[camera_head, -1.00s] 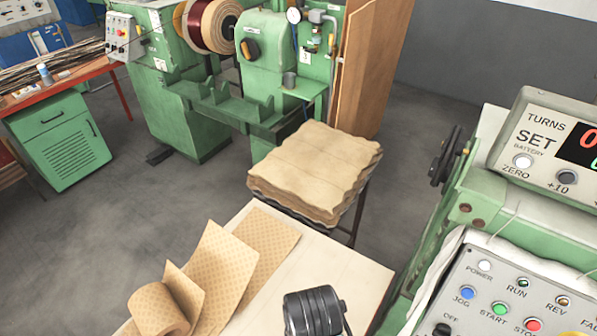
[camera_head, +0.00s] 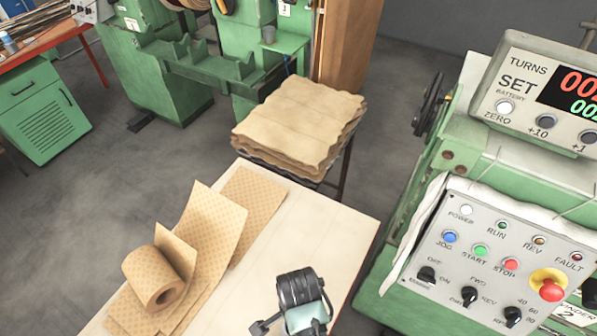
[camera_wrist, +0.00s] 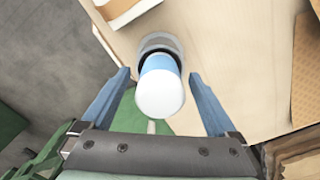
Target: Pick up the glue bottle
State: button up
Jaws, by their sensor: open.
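A bottle with a rounded white top and a blue band (camera_wrist: 160,92) stands out in the wrist view, near the middle, and I take it for the glue bottle. My gripper (camera_wrist: 159,75) is open, with one blue-grey finger on each side of it and gaps between. I cannot tell how far the fingertips reach down beside it. A grey round shape (camera_wrist: 160,42) shows just behind it. In the head view my dark wrist (camera_head: 298,290) is over the pale wooden table (camera_head: 318,228), and no bottle shows there.
A roll of dotted paper (camera_head: 155,277) with loose sheets lies on the table's left. A stack of brown sheets (camera_head: 298,122) stands behind it. The control panel (camera_head: 490,260) is close on the right. A small white and blue bottle (camera_head: 8,42) sits on the far-left bench.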

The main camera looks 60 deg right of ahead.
jog(key=shift+f, duration=0.45)
grip_shut()
notch_tip(320, 180, up, 10)
jog(key=shift+r, duration=0.1)
notch_tip(320, 180, up, 7)
jog(key=p, duration=0.8)
jog(key=shift+r+p, duration=0.2)
jog(key=shift+p, duration=0.2)
